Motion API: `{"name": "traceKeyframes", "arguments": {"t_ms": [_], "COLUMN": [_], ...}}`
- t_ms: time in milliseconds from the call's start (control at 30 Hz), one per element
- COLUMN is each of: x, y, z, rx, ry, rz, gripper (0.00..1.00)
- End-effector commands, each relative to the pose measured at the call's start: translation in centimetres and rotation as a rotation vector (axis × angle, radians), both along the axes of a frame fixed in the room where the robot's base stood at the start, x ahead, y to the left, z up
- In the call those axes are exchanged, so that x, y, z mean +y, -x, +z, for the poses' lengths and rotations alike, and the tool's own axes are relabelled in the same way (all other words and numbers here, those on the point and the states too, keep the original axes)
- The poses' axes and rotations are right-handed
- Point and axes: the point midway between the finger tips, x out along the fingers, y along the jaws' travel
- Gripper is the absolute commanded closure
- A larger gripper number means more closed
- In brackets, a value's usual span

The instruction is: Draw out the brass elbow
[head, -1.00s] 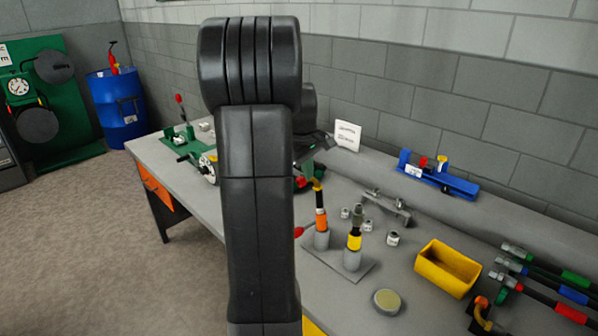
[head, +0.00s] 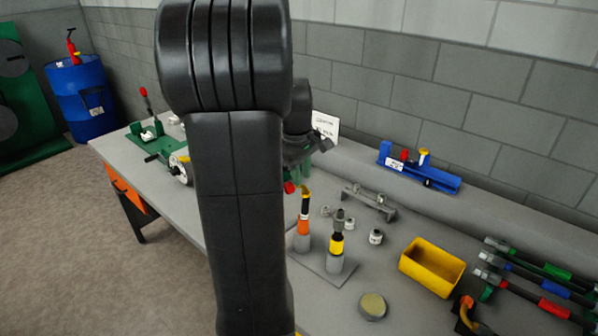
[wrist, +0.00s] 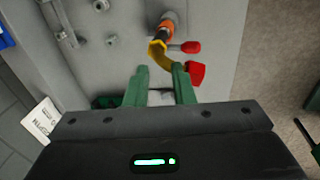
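The brass elbow (head: 306,193) is a yellow bent piece above a dark section and an orange band. It stands in a grey socket (head: 302,243) on a flat plate. The elbow shows in the wrist view (wrist: 158,50), with its bend toward my gripper and a red piece (wrist: 196,74) at or beside its free end. My gripper (wrist: 158,68) has two green fingers spread apart, with the elbow just ahead of them. The right fingertip looks close to the elbow's curve; I cannot tell if they touch. In the head view my arm hides most of the gripper.
A yellow-banded piece (head: 337,240) stands right beside the elbow on the same plate. A red-tipped lever (wrist: 190,47) sits close by. A yellow bin (head: 432,267), a round disc (head: 373,306) and a grey bracket (head: 370,202) lie to the right. A blue fixture (head: 420,170) is behind.

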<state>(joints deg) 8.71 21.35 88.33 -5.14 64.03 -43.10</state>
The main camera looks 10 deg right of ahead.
Motion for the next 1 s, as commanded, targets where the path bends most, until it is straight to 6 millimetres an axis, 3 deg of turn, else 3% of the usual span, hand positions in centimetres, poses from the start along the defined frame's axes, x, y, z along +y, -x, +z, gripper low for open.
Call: {"name": "traceKeyframes", "arguments": {"t_ms": [33,267,367,800,1000], "x": [0.1,0.2,0.3,1.1,1.2], "y": [0.6,0.7,0.8,1.9,2.3], "z": [-1.8,-1.0,0.4,11.0,13.4], "rx": [0.033,0.031,0.026,-0.002,-0.006], "ry": [-0.010,-0.010,-0.008,0.001,0.002], "rz": [-0.003,-0.002,-0.002,-0.002,-0.002], "gripper": [0.77,0.77,0.77,0.77,0.77]}}
